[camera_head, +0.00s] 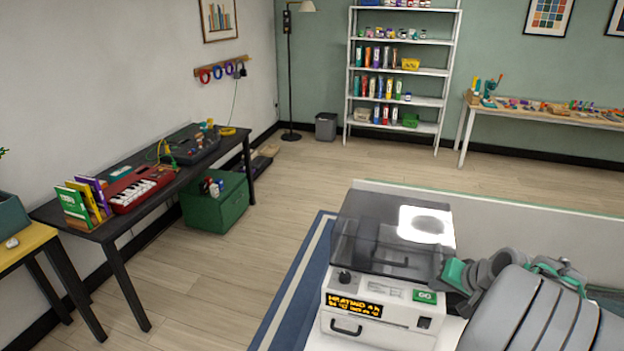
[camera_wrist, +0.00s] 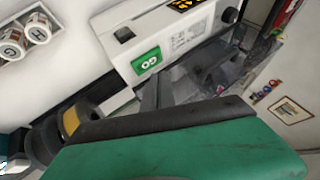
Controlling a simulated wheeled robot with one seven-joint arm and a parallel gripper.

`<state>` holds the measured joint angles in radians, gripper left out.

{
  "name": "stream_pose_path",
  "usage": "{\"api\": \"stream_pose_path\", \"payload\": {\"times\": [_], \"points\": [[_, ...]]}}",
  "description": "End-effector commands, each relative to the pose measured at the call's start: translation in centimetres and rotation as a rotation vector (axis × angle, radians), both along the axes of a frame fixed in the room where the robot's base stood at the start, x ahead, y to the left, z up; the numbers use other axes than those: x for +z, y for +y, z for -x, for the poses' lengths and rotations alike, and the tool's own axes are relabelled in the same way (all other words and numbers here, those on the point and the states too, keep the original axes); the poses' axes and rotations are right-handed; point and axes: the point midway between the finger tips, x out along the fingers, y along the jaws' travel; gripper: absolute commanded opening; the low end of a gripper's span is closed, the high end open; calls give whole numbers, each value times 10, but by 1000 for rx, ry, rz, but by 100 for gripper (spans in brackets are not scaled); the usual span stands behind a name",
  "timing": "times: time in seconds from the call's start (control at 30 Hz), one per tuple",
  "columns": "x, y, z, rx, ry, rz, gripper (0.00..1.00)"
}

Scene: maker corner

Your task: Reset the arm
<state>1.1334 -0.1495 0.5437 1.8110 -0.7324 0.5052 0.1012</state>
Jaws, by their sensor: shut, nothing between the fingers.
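My gripper (camera_head: 445,268) is at the right front of a white machine (camera_head: 375,322), close beside its smoked lid; I cannot tell whether they touch. Its jaws are shut with nothing between them. My arm reaches in from the lower right and hides part of the bench. The machine's lid (camera_head: 375,240) looks down, and an orange display (camera_head: 354,305) reads "HEATING". A green GO button (camera_head: 425,296) is on its front panel. In the wrist view, my gripper (camera_wrist: 158,92) shows as dark fingers beyond a large green body, below the GO button (camera_wrist: 147,60).
Two white cylinders marked G and H (camera_wrist: 25,38) sit in a holder in the wrist view. A black table (camera_head: 125,225) with a red keyboard stands left, a green box (camera_head: 217,204) under it. A shelf (camera_head: 402,73) stands at the back. The floor between is mostly clear.

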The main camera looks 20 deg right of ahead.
Motion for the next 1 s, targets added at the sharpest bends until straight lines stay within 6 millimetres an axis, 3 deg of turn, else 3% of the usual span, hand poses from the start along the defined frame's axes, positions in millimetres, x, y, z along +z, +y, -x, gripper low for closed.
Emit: {"api": "stream_pose_path", "payload": {"times": [0.1,0.2,0.33,0.43,0.57,0.77,0.9,1.0], "points": [[-40,9,39,-29,152,-47,0],[-64,19,77,-65,283,-85,0],[-72,36,129,-121,446,-103,0],[-61,68,150,-108,557,-68,0],[-43,102,150,-52,610,13,0],[-4,162,117,132,536,198,0],[41,234,77,377,371,338,0],[58,279,65,519,295,387,0]]}}
